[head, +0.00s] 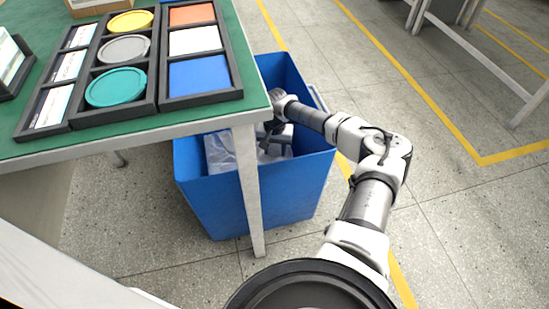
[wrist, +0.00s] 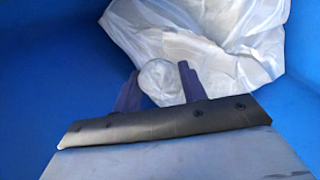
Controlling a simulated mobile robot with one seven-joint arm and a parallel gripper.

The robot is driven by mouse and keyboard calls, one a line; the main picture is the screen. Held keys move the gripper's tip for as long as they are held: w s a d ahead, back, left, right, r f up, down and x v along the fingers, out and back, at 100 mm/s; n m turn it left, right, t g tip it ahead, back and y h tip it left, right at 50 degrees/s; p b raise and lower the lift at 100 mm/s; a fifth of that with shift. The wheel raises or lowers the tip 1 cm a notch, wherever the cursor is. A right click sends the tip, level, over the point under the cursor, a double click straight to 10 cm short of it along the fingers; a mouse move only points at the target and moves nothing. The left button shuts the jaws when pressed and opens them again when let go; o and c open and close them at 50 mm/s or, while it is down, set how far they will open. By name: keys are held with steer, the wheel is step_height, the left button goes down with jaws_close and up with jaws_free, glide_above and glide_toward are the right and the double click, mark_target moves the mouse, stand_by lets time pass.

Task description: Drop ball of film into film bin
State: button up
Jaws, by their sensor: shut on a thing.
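The film bin (head: 255,198) is a large blue open-topped bin beside the green table in the head view. Its blue inner wall (wrist: 55,75) fills much of the wrist view. My gripper (wrist: 160,80) is down inside the bin, shut on the ball of film (wrist: 159,74), a small whitish, translucent ball between its two dark fingers. Crumpled whitish film (wrist: 205,38) lies in the bin just beyond the fingers. In the head view my gripper (head: 270,135) is partly hidden by the table corner and the bin, and the ball cannot be made out there.
The green table (head: 190,118) overhangs the bin's left part, with its leg (head: 250,190) in front. Dark trays (head: 160,98) on it hold round and square coloured pieces. Open floor (head: 450,200) with yellow lines lies to the right.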

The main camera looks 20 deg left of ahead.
mark_target(275, 147)
steer(key=shift+f+b, duration=0.4)
steer(key=shift+f, duration=1.9)
steer(key=shift+f, duration=0.2)
steer(key=o, duration=1)
steer(key=shift+r, duration=0.1)
step_height(275, 147, up, 12)
steer(key=shift+r+p, duration=0.1)
steer(key=shift+p, duration=0.95)
